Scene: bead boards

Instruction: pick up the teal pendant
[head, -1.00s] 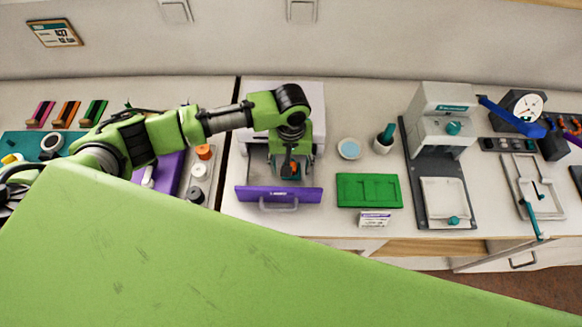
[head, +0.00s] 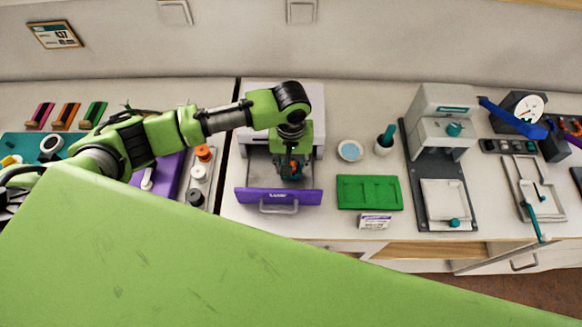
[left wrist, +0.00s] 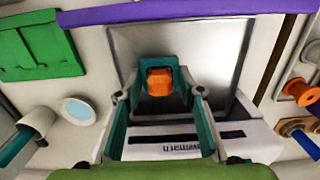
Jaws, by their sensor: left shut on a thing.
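My left gripper (head: 292,172) points down into the open purple-fronted drawer (head: 252,195) of a grey machine. In the left wrist view my left gripper (left wrist: 160,82) has its two teal fingers closed around a small piece with an orange block in its middle. A teal bar (left wrist: 158,62) spans between the fingertips there and seems to be the teal pendant; its outline blends with the teal fingers. Whether it touches the drawer floor I cannot tell. My right gripper is not in view.
A green tray (head: 343,192) lies right of the drawer, with a pale blue dish (head: 350,151) and a white cup (head: 383,147) behind it. A grey press (head: 438,110) stands further right. Spools (head: 203,153) stand left of the drawer.

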